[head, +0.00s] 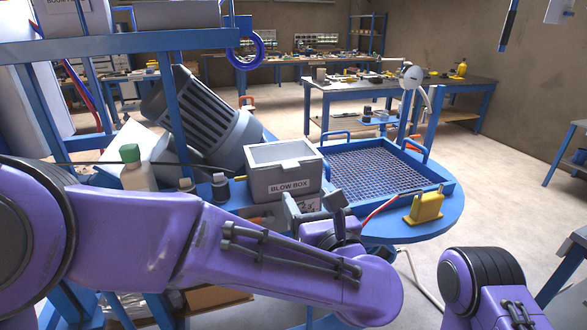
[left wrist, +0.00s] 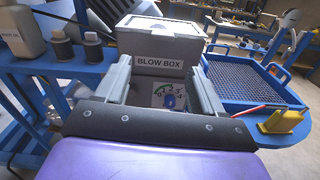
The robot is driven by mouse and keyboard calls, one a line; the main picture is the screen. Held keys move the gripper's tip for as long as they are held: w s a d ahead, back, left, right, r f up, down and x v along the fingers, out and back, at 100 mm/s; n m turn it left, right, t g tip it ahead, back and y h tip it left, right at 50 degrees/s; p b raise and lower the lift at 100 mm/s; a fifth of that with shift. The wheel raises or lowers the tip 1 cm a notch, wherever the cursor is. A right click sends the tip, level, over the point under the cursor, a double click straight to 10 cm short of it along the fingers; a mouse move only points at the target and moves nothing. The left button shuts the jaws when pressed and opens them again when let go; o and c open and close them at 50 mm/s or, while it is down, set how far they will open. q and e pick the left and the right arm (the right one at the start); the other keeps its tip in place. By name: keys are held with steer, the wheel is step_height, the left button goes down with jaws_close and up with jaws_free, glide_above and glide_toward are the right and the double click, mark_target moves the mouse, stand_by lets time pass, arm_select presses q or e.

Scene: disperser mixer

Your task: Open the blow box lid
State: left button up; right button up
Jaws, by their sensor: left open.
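The blow box (head: 285,186) is a grey box labelled "BLOW BOX" on the blue bench. Its pale lid (head: 280,153) lies flat on top and looks closed. In the left wrist view the box (left wrist: 160,50) is straight ahead, with the lid (left wrist: 163,25) at the top. My left gripper (head: 312,203) is open and empty in front of the box's lower front. Its two fingers (left wrist: 162,72) point at the box front, below the lid. Whether they touch the box I cannot tell. My right gripper is not in view; only part of that arm shows at lower right.
A blue mesh tray (head: 375,168) is right of the box, with a yellow block (head: 426,207) near the bench edge. Bottles (head: 134,168) stand left of the box. A large grey motor (head: 205,120) is behind. A dial panel (left wrist: 170,96) shows below the box.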

mark_target(292, 167)
arm_select(q)
steer(key=shift+n, duration=0.5)
steer(key=p+x, duration=0.1)
steer(key=x, duration=0.2)
steer(key=p+x, duration=0.1)
steer(key=x, duration=0.2)
steer(key=r+p+x, duration=0.1)
steer(key=x, duration=0.3)
steer(key=shift+w+d, duration=0.15)
steer(key=shift+d, duration=0.05)
jaws_close()
steer(key=shift+r, duration=0.1)
